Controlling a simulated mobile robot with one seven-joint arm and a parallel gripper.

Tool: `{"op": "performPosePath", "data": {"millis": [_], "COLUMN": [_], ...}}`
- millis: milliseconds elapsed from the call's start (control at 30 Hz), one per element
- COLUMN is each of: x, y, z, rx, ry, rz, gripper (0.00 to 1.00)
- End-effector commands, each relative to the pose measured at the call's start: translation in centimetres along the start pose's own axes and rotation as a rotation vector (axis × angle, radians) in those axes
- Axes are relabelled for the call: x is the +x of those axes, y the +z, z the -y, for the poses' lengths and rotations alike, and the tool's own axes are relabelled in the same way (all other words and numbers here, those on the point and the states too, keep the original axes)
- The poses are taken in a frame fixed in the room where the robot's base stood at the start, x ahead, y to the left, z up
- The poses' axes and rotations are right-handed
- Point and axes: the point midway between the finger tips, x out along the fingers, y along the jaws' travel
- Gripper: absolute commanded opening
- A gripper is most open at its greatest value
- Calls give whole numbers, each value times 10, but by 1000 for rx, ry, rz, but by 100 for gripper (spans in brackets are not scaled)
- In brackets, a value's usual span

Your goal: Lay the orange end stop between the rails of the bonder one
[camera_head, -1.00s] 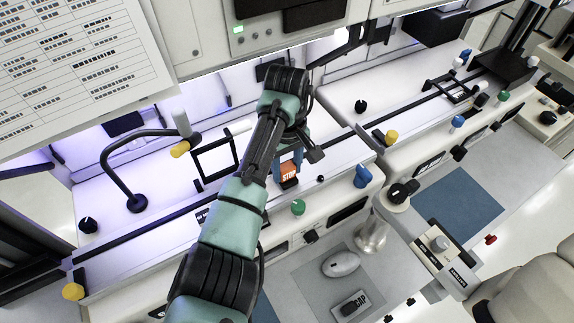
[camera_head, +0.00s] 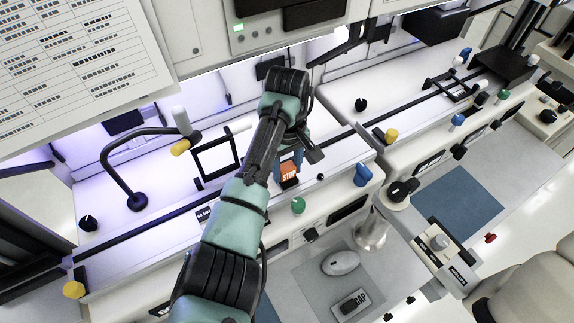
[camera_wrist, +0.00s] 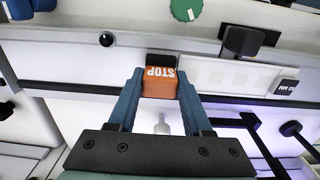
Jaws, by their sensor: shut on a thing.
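The orange end stop (camera_head: 289,172) is a small block with white "STOP" lettering on it. In the wrist view the orange end stop (camera_wrist: 159,82) sits between the blue fingertips of my gripper (camera_wrist: 160,90), which is shut on it. A dark part of the block shows beyond the orange face. My gripper (camera_head: 288,161) is partly hidden by my arm in the head view. It is over the front part of the near white bonder bed (camera_head: 330,160), by the dark rail line. I cannot tell whether the block touches the surface.
A black square frame (camera_head: 216,158) and a curved black lamp arm (camera_head: 112,160) stand left of my arm. A green knob (camera_head: 298,206) and a blue knob (camera_head: 362,174) line the front edge. A yellow knob (camera_head: 391,135) is to the right. A mouse (camera_head: 341,262) lies on the desk below.

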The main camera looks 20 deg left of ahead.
Motion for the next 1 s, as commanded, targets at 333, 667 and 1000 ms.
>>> {"op": "performPosePath", "data": {"millis": [333, 667, 1000], "x": [0, 1, 0], "y": [0, 0, 0], "z": [0, 0, 0], "rx": [-1, -1, -1], "ry": [0, -1, 0], "rz": [0, 2, 1], "gripper": [85, 85, 85]}}
